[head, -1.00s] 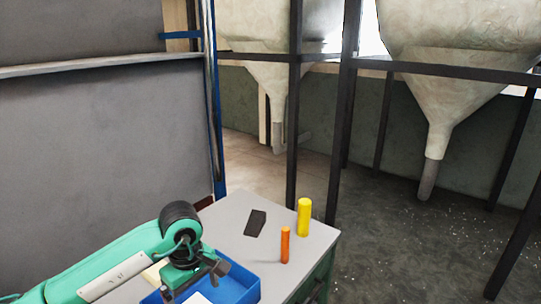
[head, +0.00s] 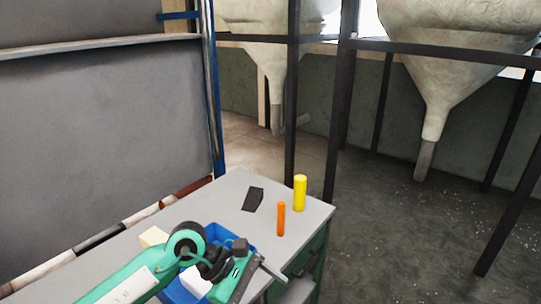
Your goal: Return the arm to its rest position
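My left arm comes in from the lower left over the table, green with a black wrist joint. My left gripper (head: 267,268) is at its end, above the right side of the blue tray (head: 176,293). The view does not show clearly whether its fingers are apart, and I see nothing held in it. My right gripper is not in view.
On the grey table (head: 225,202) stand a yellow cylinder (head: 300,193) and an orange cylinder (head: 281,219), with a dark flat block (head: 253,199) beside them. A white block (head: 196,281) is in the tray; a cream block (head: 153,237) lies behind the arm. Dark posts stand beyond.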

